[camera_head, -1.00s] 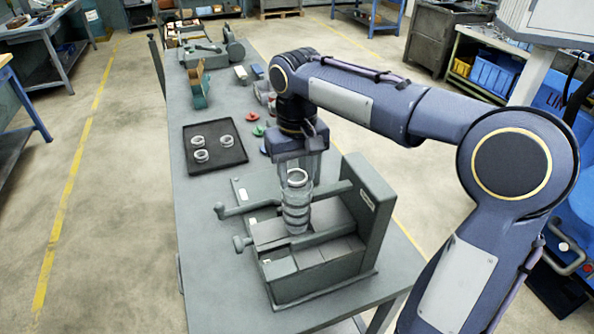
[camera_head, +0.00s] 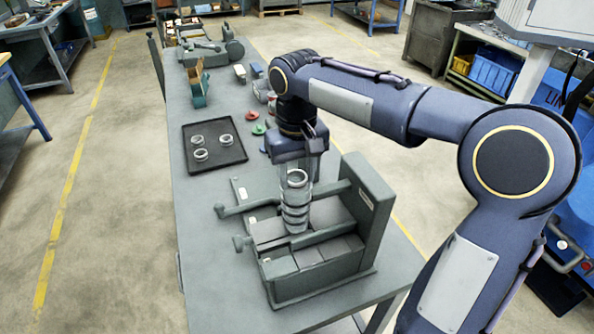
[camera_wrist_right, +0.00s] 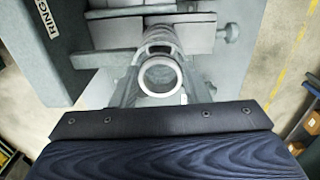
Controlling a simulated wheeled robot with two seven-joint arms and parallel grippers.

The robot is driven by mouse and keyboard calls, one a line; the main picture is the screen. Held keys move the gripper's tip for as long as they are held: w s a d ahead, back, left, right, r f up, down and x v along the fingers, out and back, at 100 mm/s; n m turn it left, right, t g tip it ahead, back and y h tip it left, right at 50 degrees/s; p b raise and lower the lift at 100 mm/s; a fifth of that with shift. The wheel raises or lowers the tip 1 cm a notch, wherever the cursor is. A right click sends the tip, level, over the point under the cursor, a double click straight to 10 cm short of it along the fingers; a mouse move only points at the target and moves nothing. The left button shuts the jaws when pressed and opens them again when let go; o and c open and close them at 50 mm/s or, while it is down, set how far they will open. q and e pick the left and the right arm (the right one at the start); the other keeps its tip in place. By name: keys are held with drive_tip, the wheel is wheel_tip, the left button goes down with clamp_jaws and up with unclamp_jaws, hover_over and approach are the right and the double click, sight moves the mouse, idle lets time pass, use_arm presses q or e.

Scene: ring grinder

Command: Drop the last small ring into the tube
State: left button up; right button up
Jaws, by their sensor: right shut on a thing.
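My right gripper (camera_head: 298,180) points down over the grey ring grinder (camera_head: 372,215). It is shut on a small ring (camera_head: 297,176), held at the mouth of the clear tube (camera_head: 296,215). In the right wrist view the small ring (camera_wrist_right: 160,77) sits between the fingers, with the tube (camera_wrist_right: 158,42) right behind it. Several rings show stacked inside the tube. I cannot tell whether the held ring touches the tube's rim. My left gripper is not in view.
A black tray (camera_head: 215,160) with three rings (camera_head: 199,154) lies left of the grinder. Green (camera_head: 258,129) and red (camera_head: 254,115) round pieces lie behind the grinder. Handles (camera_head: 238,209) stick out at its left side. The table's left front is clear.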

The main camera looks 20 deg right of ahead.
idle(0.6)
drive_tip(key=o, duration=1.6)
drive_tip(key=shift+o, duration=0.2)
wheel_tip(320, 180, up, 7)
drive_tip(key=p, duration=0.4)
idle(0.4)
drive_tip(key=shift+s, duration=0.1)
